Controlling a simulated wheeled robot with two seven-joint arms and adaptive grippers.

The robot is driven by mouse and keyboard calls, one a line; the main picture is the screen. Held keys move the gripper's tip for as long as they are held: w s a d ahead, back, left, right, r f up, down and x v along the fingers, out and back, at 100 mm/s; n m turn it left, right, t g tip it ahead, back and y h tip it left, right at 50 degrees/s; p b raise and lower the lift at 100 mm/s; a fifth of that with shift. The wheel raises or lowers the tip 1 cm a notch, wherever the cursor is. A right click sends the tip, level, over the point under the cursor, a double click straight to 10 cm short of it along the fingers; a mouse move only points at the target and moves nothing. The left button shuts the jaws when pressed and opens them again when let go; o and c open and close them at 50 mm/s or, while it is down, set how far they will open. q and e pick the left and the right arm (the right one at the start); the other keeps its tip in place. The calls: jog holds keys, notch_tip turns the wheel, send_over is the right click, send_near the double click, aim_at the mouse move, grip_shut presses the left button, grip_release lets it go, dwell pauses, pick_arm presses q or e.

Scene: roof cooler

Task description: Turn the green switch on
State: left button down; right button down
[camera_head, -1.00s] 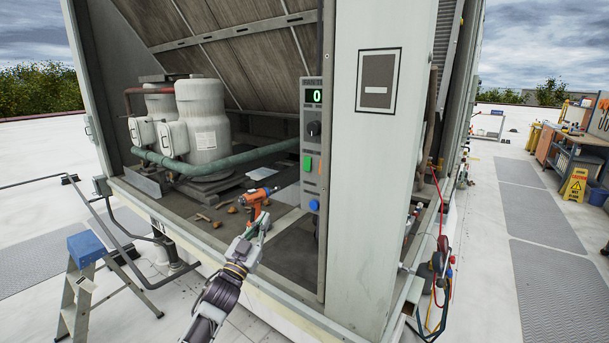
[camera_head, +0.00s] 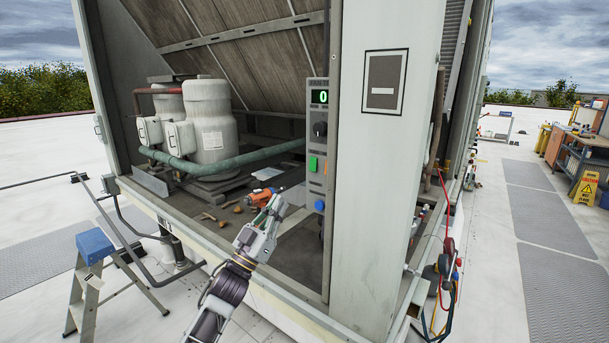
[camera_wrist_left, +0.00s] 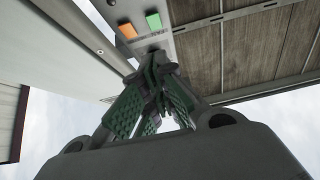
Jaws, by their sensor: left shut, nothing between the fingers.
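The green switch (camera_head: 313,163) is on the grey control panel (camera_head: 318,140), below a black knob and a display reading 0. It also shows in the left wrist view (camera_wrist_left: 154,21), beside an orange switch (camera_wrist_left: 127,31). My left gripper (camera_head: 277,204) is in front of the unit, below and left of the green switch, and apart from it in the head view. In the left wrist view its green-padded fingers (camera_wrist_left: 155,62) are shut and empty, pointing toward the panel. My right gripper is not in view.
An orange drill (camera_head: 258,198) lies on the unit's floor, partly hidden behind my left gripper. A blue button (camera_head: 319,206) is low on the panel. A wide pale post (camera_head: 376,200) stands right of the panel. A stepladder (camera_head: 92,262) stands at lower left.

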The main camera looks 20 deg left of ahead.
pick_arm(q)
jog(key=shift+w+r, duration=0.1)
jog(key=shift+w, duration=0.05)
jog(key=p, duration=0.3)
send_near(313, 159)
jog(key=shift+r, duration=1.65)
jog(key=shift+w+d+f+p, duration=0.1)
jog(key=shift+w+d+p, duration=0.1)
jog(key=shift+w, duration=0.35)
jog(key=shift+w+d+f+p, duration=0.1)
jog(key=shift+w+d, duration=0.15)
jog(key=shift+w, duration=0.3)
jog(key=shift+w+d+f+p, duration=0.1)
jog(key=shift+w+d, duration=0.1)
jog(key=shift+w, duration=0.35)
